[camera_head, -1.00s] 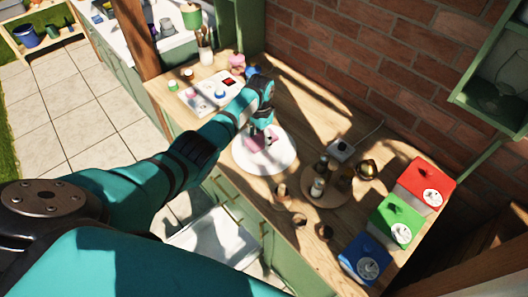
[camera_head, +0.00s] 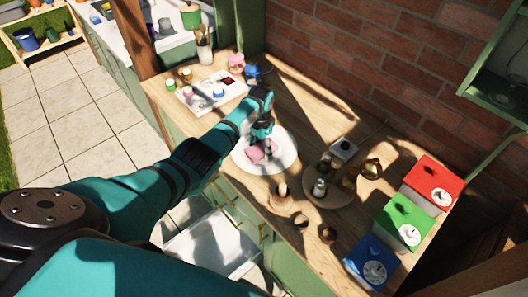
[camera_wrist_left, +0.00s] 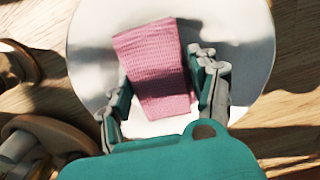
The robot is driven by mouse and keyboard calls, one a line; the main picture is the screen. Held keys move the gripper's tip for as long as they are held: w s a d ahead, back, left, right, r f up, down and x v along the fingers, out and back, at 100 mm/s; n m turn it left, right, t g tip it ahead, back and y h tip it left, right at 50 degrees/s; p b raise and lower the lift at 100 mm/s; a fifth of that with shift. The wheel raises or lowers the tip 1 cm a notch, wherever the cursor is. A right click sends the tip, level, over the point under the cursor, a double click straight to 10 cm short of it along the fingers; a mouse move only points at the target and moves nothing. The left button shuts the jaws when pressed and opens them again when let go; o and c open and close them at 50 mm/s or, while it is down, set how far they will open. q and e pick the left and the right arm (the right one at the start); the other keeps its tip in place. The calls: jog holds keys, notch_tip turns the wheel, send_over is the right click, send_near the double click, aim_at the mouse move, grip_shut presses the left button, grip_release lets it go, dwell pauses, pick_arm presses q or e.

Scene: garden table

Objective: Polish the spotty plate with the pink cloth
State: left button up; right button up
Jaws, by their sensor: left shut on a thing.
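The white plate (camera_head: 282,160) lies on the wooden table, and it also shows in the left wrist view (camera_wrist_left: 90,65). The pink cloth (camera_wrist_left: 155,65) lies over the middle of the plate; in the head view the cloth (camera_head: 256,154) shows beside my gripper. My left gripper (camera_head: 264,148) is above the plate, pointing down, with its fingers on both sides of the cloth. The left gripper (camera_wrist_left: 163,95) is shut on the cloth. Any spots on the plate cannot be made out. My right gripper is not in view.
A round wooden board (camera_head: 325,195) with small jars stands right of the plate. Red (camera_head: 431,180), green (camera_head: 403,220) and blue (camera_head: 372,262) boxes line the table's right end. A white tray (camera_head: 212,91) lies behind left. A brick wall bounds the back.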

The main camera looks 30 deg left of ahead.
aim_at(261, 146)
pick_arm(q)
jog(key=shift+f, duration=0.15)
jog(key=o, duration=0.9)
jog(key=shift+o, duration=0.2)
notch_tip(261, 146, up, 12)
